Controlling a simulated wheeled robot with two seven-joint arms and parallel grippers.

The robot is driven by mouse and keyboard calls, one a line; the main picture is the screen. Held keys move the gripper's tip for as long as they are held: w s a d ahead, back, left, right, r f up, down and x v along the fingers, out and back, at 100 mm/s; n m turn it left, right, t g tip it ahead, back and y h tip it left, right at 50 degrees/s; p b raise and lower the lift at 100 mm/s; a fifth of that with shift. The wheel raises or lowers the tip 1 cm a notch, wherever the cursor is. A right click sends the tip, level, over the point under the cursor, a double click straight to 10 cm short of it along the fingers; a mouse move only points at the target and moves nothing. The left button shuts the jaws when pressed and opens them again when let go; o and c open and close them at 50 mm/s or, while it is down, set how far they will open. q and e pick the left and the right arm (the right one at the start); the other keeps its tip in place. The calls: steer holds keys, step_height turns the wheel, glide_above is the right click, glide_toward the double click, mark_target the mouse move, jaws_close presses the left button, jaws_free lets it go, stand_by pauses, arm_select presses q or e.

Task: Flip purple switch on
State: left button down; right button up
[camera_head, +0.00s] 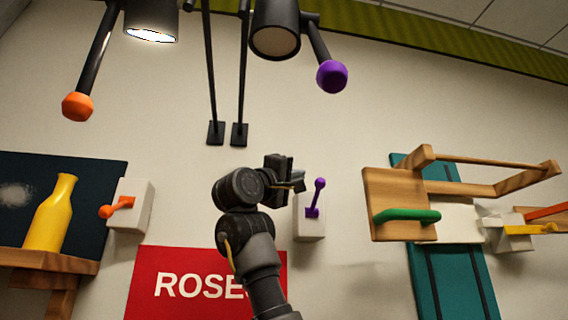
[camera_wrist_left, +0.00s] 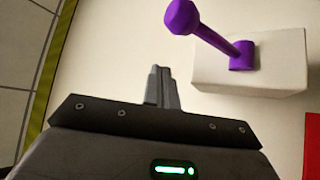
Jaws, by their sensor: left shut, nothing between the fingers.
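The purple switch (camera_head: 316,197) is a lever with a round knob on a white wall box (camera_head: 309,229). In the head view its lever points up, leaning slightly right. My left gripper (camera_head: 299,183) is just left of the lever, near knob height, shut and empty. In the left wrist view the purple switch (camera_wrist_left: 212,32) stands up and to the right of the shut fingertips (camera_wrist_left: 162,72). A gap shows between fingers and lever there. The white box (camera_wrist_left: 262,72) is behind the lever. My right gripper is in neither view.
An orange switch (camera_head: 118,205) on a white box is at left, beside a yellow bottle (camera_head: 50,215) on a wooden shelf. A red ROSES sign (camera_head: 180,284) is behind my arm. A wooden rack (camera_head: 385,190) with a green handle (camera_head: 406,216) stands right. Lamps hang above.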

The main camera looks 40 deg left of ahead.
mark_target(316, 197)
arm_select(q)
steer(key=shift+s+d+f+p, duration=0.15)
steer(key=shift+d+f+p, duration=0.2)
steer(key=shift+d+f, duration=1.05)
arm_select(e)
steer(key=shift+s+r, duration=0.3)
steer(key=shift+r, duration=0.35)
